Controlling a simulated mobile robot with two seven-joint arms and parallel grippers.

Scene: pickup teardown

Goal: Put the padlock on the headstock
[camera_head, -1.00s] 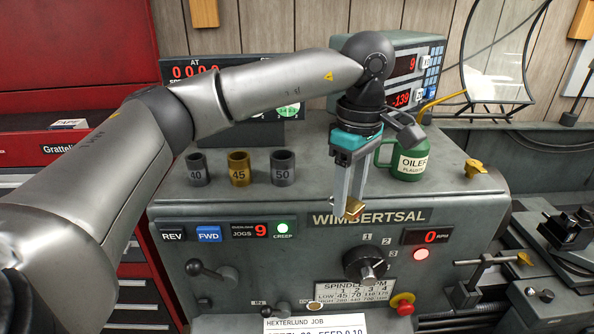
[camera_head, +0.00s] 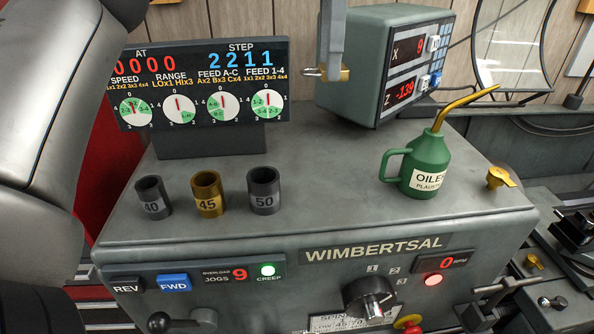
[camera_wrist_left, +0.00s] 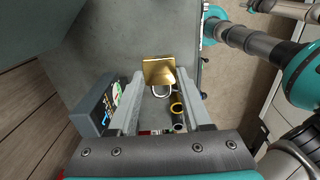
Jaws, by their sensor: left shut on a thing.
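The brass padlock (camera_head: 343,74) is between the fingers of my left gripper (camera_head: 331,70), which is shut on it. In the head view it shows high in the picture, in front of the left side of the readout box, with its shackle pointing left. The wrist view shows its brass body (camera_wrist_left: 159,70) and silver shackle (camera_wrist_left: 162,91) between the fingers. The headstock (camera_head: 320,165) is the grey machine housing with a broad flat top. The padlock appears held above this top, apart from it. My right gripper does not show.
On the headstock top stand sockets marked 40 (camera_head: 153,197), 45 (camera_head: 208,194) and 50 (camera_head: 263,191), and a green oiler (camera_head: 428,165). A dial panel (camera_head: 200,85) and readout box (camera_head: 385,60) stand behind. The middle of the top is clear.

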